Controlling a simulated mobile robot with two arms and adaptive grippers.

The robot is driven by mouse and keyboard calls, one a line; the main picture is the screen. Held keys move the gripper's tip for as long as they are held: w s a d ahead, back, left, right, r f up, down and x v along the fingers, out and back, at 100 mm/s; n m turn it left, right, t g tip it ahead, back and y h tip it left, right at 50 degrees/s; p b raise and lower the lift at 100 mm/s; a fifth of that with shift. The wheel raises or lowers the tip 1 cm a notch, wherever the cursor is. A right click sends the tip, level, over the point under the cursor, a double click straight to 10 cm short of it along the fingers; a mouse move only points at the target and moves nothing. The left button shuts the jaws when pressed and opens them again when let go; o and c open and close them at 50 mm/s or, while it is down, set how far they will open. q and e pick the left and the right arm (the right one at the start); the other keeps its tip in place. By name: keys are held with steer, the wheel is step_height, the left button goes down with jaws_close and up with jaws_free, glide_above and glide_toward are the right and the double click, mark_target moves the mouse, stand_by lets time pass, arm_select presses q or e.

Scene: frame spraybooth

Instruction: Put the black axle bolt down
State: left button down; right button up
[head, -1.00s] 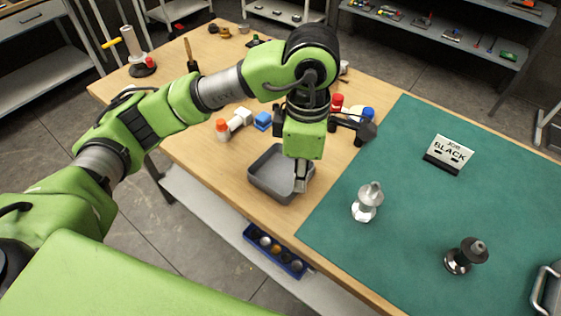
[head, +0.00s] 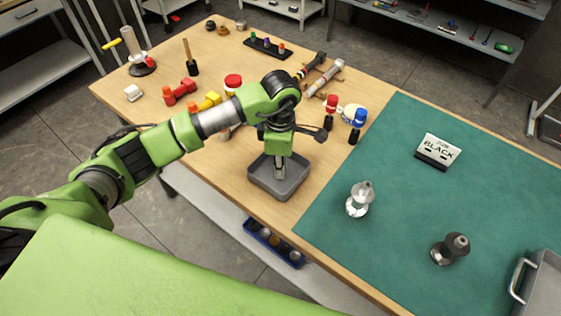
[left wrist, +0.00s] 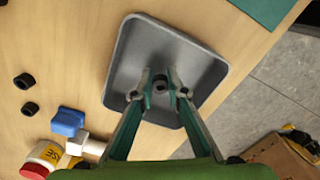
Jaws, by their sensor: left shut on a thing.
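My left gripper (head: 279,174) points down into a shallow grey tray (head: 300,186) on the wooden table. In the left wrist view its two fingers (left wrist: 160,87) are closed around the black axle bolt (left wrist: 160,83), seen end-on as a small dark round piece with a hole. The bolt is inside the outline of the tray (left wrist: 118,75), near the middle of its floor. I cannot tell whether it touches the floor. In the head view the fingers hide the bolt. My right gripper is not in view.
A green mat (head: 400,200) on the right bears a silver cup-shaped part (head: 359,200), a dark one (head: 450,249) and a "JOB BLACK" sign (head: 438,151). Black rings (left wrist: 24,81) lie beside the tray.

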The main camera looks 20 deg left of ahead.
arm_select(q)
steer(key=shift+f, duration=0.1)
steer(key=shift+f, duration=0.15)
steer(key=c, duration=2)
jaws_free()
steer(key=shift+r, duration=0.2)
steer(key=shift+r+b, duration=1.9)
steer(key=shift+r, duration=4.15)
